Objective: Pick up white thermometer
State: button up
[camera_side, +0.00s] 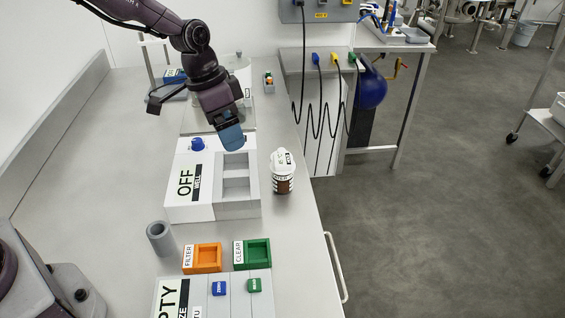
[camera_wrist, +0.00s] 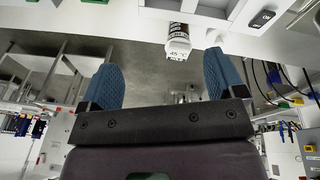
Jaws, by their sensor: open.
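A white cap-like piece (camera_side: 283,158) with a small dark-marked face sits on top of a brown, white-labelled jar (camera_side: 284,183) near the counter's right edge; it appears to be the white thermometer. In the wrist view the white piece (camera_wrist: 178,47) shows a figure like 45, with the dark jar (camera_wrist: 177,29) beyond it. My gripper (camera_side: 231,137) is above the back of the white OFF box, left of and higher than the jar. In the wrist view its blue fingers (camera_wrist: 163,80) are wide apart and empty, with the white piece ahead of the gap, untouched.
The white OFF box (camera_side: 181,210) with a grey two-pocket holder (camera_side: 252,206) stands left of the jar. Bare counter surrounds the jar's front.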

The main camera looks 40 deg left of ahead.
aim_at(282, 159)
jog(key=w+d+m+t+h, duration=0.1)
jog(key=w+d+m+t, duration=0.15)
jog(key=w, duration=0.45)
jog(key=shift+m+g, duration=0.45)
jog(key=shift+m, duration=0.1)
jog(key=x, duration=0.7)
jog(key=shift+a+f, duration=0.3)
jog(key=shift+f, duration=0.05)
jog(key=shift+x, duration=2.75)
jog(key=shift+w+a, duration=0.15)
jog(key=c, duration=1.1)
jog(key=shift+o, duration=0.2)
jog(key=shift+r, duration=0.1)
